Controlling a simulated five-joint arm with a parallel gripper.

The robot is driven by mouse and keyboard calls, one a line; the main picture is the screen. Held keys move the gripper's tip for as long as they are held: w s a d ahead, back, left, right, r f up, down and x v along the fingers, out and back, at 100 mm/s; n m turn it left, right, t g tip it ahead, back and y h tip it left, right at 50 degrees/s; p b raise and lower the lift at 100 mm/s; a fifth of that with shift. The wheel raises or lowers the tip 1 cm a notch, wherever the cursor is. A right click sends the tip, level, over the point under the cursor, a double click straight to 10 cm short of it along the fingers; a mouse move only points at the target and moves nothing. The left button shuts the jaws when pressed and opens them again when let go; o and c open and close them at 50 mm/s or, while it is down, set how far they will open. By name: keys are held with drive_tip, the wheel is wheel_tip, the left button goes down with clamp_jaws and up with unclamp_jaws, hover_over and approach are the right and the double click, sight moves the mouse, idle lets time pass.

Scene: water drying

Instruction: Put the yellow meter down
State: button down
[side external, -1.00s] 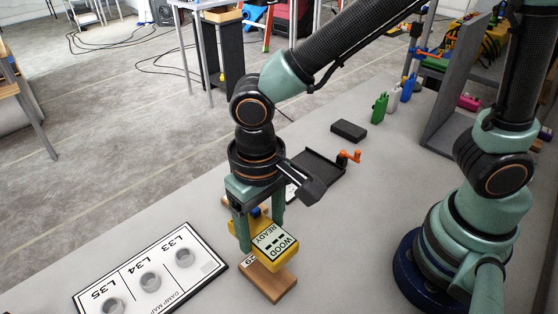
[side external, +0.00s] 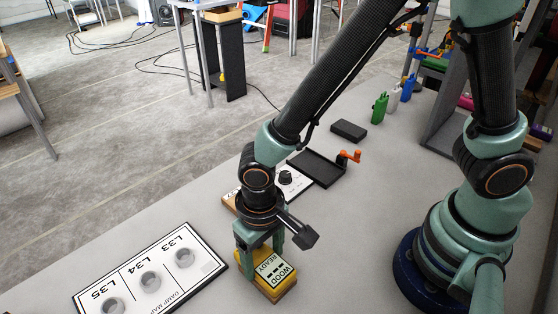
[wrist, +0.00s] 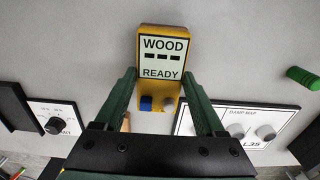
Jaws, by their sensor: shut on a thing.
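The yellow meter (side external: 265,289) has a pale screen reading "WOOD --- READY" and shows in the wrist view (wrist: 147,96) with a blue and a grey knob at its near end. My gripper (side external: 261,252) is shut on the meter, its fingers on either side; they also show in the wrist view (wrist: 161,76). The meter is low over the table, where a wooden block stood in view earlier. The block is now almost wholly hidden, and I cannot tell whether the meter touches it or the table.
A white damp map board (side external: 207,267) with round grey cups lies to the left. Behind my gripper are a dial panel (side external: 297,184) and a dark tray (side external: 318,169) with an orange crank (side external: 348,157). A black block (side external: 348,130) lies further back. The table front right is clear.

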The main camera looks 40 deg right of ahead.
sight(264, 260)
unclamp_jaws()
drive_tip(key=shift+f, duration=0.1)
wheel_tip(264, 260, up, 12)
drive_tip(key=f, duration=0.1)
drive_tip(key=w+d+r+t, duration=0.2)
drive_tip(key=d+r, duration=0.3)
drive_tip(key=d, duration=0.6)
drive_tip(key=w+d+r+t, duration=0.2)
drive_tip(key=d+r, duration=0.3)
drive_tip(key=d, duration=0.7)
drive_tip(key=shift+r+t, duration=0.4)
drive_tip(key=shift+t, duration=0.4)
